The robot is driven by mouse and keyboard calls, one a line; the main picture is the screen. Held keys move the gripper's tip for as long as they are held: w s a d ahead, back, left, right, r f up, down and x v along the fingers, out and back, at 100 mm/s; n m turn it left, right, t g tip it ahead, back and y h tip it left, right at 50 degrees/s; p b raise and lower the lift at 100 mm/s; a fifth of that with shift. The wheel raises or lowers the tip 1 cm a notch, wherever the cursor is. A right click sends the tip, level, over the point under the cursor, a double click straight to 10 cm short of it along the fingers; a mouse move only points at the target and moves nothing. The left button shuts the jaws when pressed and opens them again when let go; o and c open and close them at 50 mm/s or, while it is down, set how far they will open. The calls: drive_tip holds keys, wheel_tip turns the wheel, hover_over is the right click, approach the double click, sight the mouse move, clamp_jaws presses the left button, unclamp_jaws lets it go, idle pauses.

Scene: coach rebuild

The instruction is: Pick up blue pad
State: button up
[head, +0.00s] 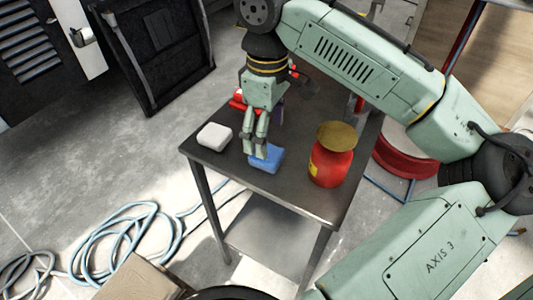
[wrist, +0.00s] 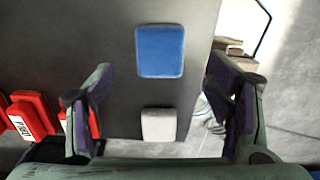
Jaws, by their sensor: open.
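The blue pad (head: 266,159) is a flat rounded block lying on the dark table (head: 310,203) near its front edge. In the wrist view the blue pad (wrist: 160,51) lies beyond the fingertips, roughly centred between them. My gripper (head: 256,151) is just above and beside the pad in the head view, partly covering its left side. In the wrist view my gripper (wrist: 162,85) has its fingers spread wide with nothing held. Whether a finger touches the pad cannot be told.
A white pad (head: 214,137) lies left of the blue pad; it also shows in the wrist view (wrist: 158,125). A red jar with a brown lid (head: 331,158) stands to the right. Red objects (wrist: 33,116) lie left in the wrist view. Hoses (head: 120,240) lie on the floor.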

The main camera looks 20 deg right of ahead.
drive_tip(key=shift+f+p, duration=0.45)
drive_tip(key=shift+f, duration=2.25)
drive_tip(key=c, duration=1)
drive_tip(key=shift+r, duration=0.1)
drive_tip(key=shift+c, duration=0.2)
drive_tip(key=shift+r, duration=0.4)
drive_tip(key=shift+s+a+r+b, duration=0.15)
drive_tip(key=shift+s+r+b, duration=0.15)
drive_tip(key=shift+r, duration=0.35)
drive_tip(key=shift+s+a+r+b, duration=0.15)
drive_tip(key=shift+s+r+b, duration=0.1)
drive_tip(key=shift+r, duration=0.35)
drive_tip(key=s+a+b, duration=0.1)
drive_tip(key=s+a, duration=0.2)
drive_tip(key=s, duration=0.3)
drive_tip(key=s+a+r, duration=0.1)
drive_tip(key=s+a, duration=0.2)
drive_tip(key=s, duration=0.4)
drive_tip(key=shift+s+a+r+b, duration=0.2)
drive_tip(key=shift+a+r+b, duration=0.05)
drive_tip(key=shift+r+b, duration=0.1)
